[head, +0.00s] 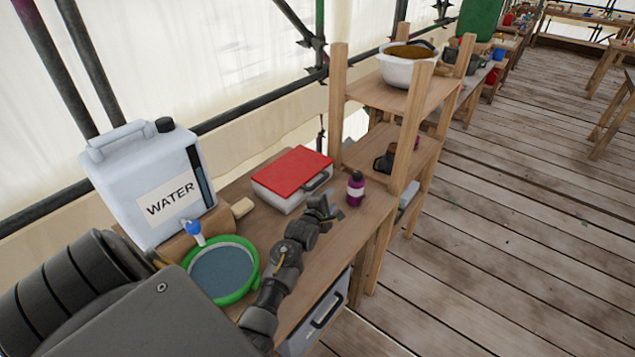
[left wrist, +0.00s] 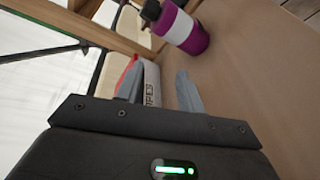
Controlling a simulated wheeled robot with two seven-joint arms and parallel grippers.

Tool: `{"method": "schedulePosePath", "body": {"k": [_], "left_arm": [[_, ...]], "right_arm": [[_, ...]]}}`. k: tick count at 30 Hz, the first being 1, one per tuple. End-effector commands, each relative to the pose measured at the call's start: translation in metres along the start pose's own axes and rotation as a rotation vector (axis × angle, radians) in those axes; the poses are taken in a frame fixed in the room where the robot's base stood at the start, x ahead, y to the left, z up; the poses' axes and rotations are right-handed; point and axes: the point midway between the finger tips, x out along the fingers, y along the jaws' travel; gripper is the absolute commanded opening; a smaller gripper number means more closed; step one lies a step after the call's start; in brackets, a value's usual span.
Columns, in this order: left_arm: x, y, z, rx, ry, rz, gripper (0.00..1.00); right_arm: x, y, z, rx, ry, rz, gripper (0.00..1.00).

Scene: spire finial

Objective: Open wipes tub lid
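The wipes tub (head: 282,198) is a white box on the wooden bench in the middle of the head view. Its red lid (head: 293,171) lies flat and shut on top, and a dark handle or latch shows on its front right side. In the left wrist view part of the white tub (left wrist: 151,84) with lettering shows, with a sliver of the red lid (left wrist: 129,67). My left gripper (head: 335,211) is just in front of the tub, in the wrist view (left wrist: 158,88) with its fingers apart and nothing clearly held. Whether a finger touches the tub is unclear. My right gripper is not in view.
A purple bottle (head: 355,189) stands right of the tub, close to my gripper; it also shows in the wrist view (left wrist: 184,29). A water canister (head: 155,185) and a green basin (head: 222,270) are at left. A wooden shelf (head: 385,95) rises behind.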

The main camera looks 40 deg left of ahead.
Motion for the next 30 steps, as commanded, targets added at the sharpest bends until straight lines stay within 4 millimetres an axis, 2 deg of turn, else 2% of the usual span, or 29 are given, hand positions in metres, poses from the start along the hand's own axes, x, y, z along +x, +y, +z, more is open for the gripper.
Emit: {"method": "schedulePosePath", "body": {"k": [1,3,6,13,17,30], "left_arm": [[-0.010,0.009,-0.021,-0.072,0.032,0.011,0.38],[-0.021,0.015,-0.044,-0.152,0.063,0.026,0.38],[-0.030,0.019,-0.064,-0.218,0.089,0.040,0.38],[-0.030,0.019,-0.072,-0.242,0.098,0.046,0.38],[-0.019,0.017,-0.073,-0.241,0.097,0.047,0.38],[0.052,0.017,-0.081,-0.239,0.097,0.047,0.38]], "right_arm": [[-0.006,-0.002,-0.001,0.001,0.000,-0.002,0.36],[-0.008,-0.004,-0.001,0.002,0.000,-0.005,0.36],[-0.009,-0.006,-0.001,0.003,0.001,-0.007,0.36],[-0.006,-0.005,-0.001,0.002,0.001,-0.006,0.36],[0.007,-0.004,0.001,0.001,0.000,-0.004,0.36],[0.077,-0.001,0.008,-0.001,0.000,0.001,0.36]]}}
